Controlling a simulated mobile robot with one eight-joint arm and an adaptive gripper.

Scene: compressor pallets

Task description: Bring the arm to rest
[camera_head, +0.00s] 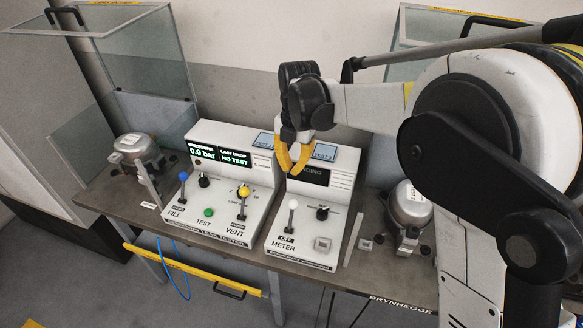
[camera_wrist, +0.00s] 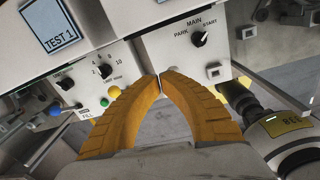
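My gripper (camera_head: 292,172) has yellow-orange fingers and hangs in the air above the two bench consoles, at the end of my raised, bent arm. In the wrist view the fingertips (camera_wrist: 160,77) come together, with nothing seen between them. The white leak tester (camera_head: 222,228) stands below and to the left of the gripper, with blue- and yellow-knobbed levers and a display reading 0.0 bar, NO TEST. The white meter console (camera_head: 310,257) with a white-knobbed lever is below the gripper.
The bench (camera_head: 120,205) carries a metal compressor (camera_head: 138,157) at the left and another (camera_head: 408,207) at the right. Clear guard panels (camera_head: 145,58) stand behind. A yellow rail (camera_head: 190,274) and blue hose (camera_head: 178,282) are at the bench front. A MAIN knob (camera_wrist: 199,39) shows in the wrist view.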

